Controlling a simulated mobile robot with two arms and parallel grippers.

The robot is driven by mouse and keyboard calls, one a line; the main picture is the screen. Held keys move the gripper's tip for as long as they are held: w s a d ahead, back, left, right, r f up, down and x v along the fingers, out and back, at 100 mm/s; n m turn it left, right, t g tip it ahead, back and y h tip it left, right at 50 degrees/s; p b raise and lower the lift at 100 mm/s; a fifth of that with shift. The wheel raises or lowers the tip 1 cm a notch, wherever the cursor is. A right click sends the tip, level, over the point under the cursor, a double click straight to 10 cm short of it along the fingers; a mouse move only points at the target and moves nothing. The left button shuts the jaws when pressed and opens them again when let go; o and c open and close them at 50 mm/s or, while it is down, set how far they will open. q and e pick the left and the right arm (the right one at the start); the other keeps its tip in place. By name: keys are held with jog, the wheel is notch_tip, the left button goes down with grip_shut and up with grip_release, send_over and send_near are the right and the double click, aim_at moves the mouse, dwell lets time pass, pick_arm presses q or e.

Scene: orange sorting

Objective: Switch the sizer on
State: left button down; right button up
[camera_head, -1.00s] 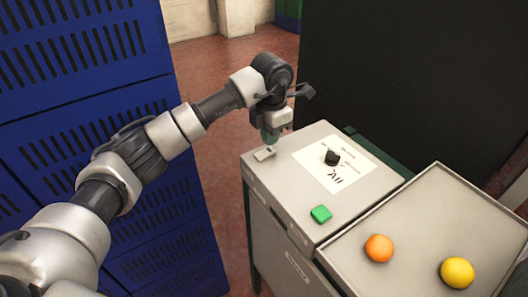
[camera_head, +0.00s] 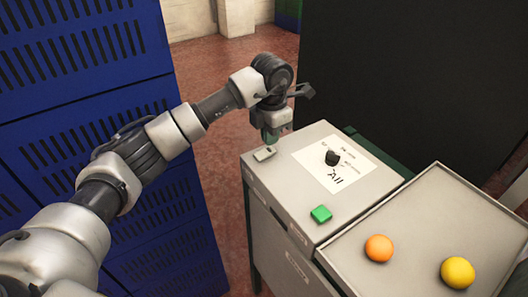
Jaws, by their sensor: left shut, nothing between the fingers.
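The sizer (camera_head: 283,190) is a pale grey box with a flat top. On its top are a small light switch (camera_head: 265,153) near the far left corner, a black knob (camera_head: 332,157) on a white label marked "All", and a green button (camera_head: 321,214) near the front edge. My left gripper (camera_head: 270,138) points down just behind the small switch, at the far left corner of the top. Its fingers are shut and empty; I cannot tell whether they touch the switch. My right gripper is not in view.
A grey tray (camera_head: 416,222) adjoins the sizer on the right, with an orange fruit (camera_head: 379,248) and a yellow fruit (camera_head: 457,272) on it. Blue slatted crates (camera_head: 75,80) are stacked at the left. A dark panel (camera_head: 410,70) stands behind. Reddish floor is open between crates and sizer.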

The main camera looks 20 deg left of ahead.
aim_at(270, 150)
pick_arm(q)
jog(key=shift+f+b, duration=0.9)
jog(key=shift+f, duration=0.5)
dwell(0.7)
jog(key=shift+r+p, duration=0.6)
jog(key=shift+r, duration=0.2)
jog(key=shift+r+p, duration=1.6)
jog(key=shift+r, duration=1.15)
jog(key=shift+f, duration=0.1)
